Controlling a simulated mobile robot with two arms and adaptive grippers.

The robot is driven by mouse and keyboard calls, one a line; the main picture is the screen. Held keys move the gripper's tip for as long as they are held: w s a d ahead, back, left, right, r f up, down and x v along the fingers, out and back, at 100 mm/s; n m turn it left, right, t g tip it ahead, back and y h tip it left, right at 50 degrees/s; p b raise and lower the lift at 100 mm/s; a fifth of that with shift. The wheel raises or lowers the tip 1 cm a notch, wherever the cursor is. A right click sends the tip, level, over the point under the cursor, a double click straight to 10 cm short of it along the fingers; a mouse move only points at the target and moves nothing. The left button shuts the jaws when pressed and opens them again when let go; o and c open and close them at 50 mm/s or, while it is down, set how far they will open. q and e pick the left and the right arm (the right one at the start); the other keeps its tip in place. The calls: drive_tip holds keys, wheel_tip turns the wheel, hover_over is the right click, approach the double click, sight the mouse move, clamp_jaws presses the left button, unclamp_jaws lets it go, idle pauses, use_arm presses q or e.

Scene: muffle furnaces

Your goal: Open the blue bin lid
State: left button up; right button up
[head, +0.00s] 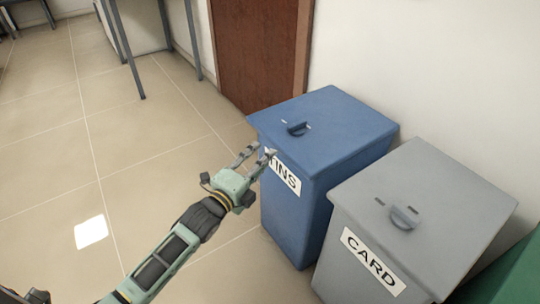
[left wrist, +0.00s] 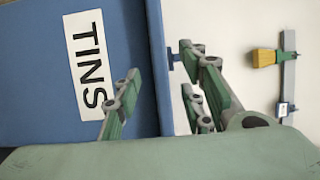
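The blue bin (head: 305,215) stands against the wall with its blue lid (head: 335,125) down flat on it. A small handle (head: 297,129) sits on top of the lid near its front edge. A white TINS label (head: 284,172) is on the front. My left gripper (head: 264,151) is open and empty at the front of the bin, partly covering the label. In the left wrist view the open left gripper (left wrist: 159,61) has its fingers spread on either side of the lid edge (left wrist: 157,65); the handle (left wrist: 176,61) shows between them. Contact cannot be told. My right gripper is not in view.
A grey CARD bin (head: 415,230) stands close on the right, its lid down. A green bin (head: 505,275) is partly visible beyond it. A brown door (head: 255,50) is behind. Open tiled floor (head: 150,130) lies to the left. A brush (left wrist: 265,57) shows by the wall.

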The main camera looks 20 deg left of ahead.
sight(275, 146)
use_arm(q)
drive_tip(key=b+x, duration=0.1)
drive_tip(key=x, duration=0.6)
drive_tip(key=shift+w, duration=0.15)
drive_tip(key=shift+c, duration=0.4)
drive_tip(key=shift+f, duration=0.1)
clamp_jaws()
